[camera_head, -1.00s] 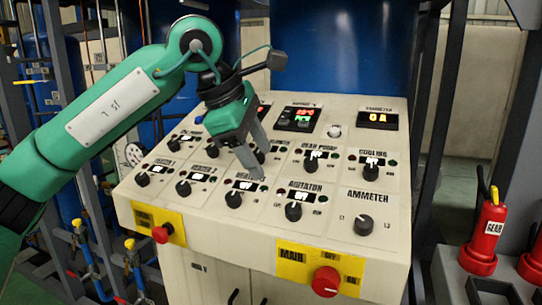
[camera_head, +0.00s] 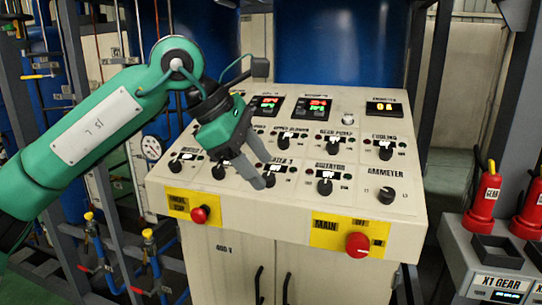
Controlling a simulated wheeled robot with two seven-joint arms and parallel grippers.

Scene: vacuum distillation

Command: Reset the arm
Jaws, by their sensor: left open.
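My left arm (camera_head: 95,128) is green and comes in from the left. Its left gripper (camera_head: 262,168) points down and right over the cream control panel (camera_head: 410,222), in front of the middle knobs. The grey fingers are apart, with nothing seen between them. They hide part of the panel's labels and knobs. I cannot tell whether a fingertip touches the knob (camera_head: 269,179) beside it. My right gripper is not in view.
The panel has several black knobs, lit displays (camera_head: 313,108), a red main knob (camera_head: 357,244) and a red button (camera_head: 200,214). Pipes and a round gauge (camera_head: 151,148) are at the left. Blue tanks (camera_head: 340,45) stand behind.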

